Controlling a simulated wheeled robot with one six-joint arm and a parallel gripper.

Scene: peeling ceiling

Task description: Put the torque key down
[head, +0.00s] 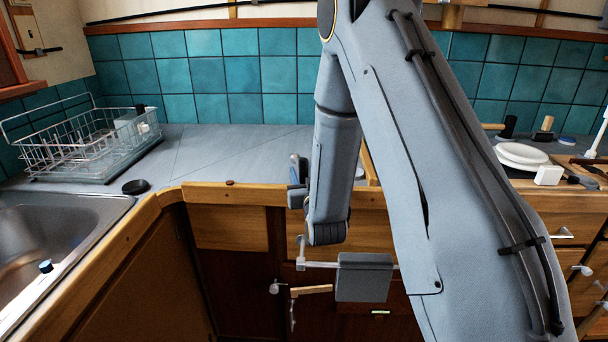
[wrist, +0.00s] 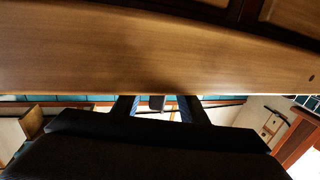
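My gripper (head: 297,180) is partly hidden behind my arm in the head view, close to the front edge of the counter (head: 235,150). In the wrist view, the two fingers of my gripper (wrist: 156,106) stand apart. A small dark grey piece (wrist: 156,102) shows between them, with gaps on both sides. I cannot tell what it is or how far off it lies. I cannot make out the torque key for sure in either view. My arm hides the middle of the counter.
A wire dish rack (head: 85,150) stands at the counter's left, above a metal sink (head: 50,235). A black disc (head: 136,187) lies near the edge. White plates (head: 522,155) are at the right. The counter between rack and arm is clear. Wood fills the upper wrist view.

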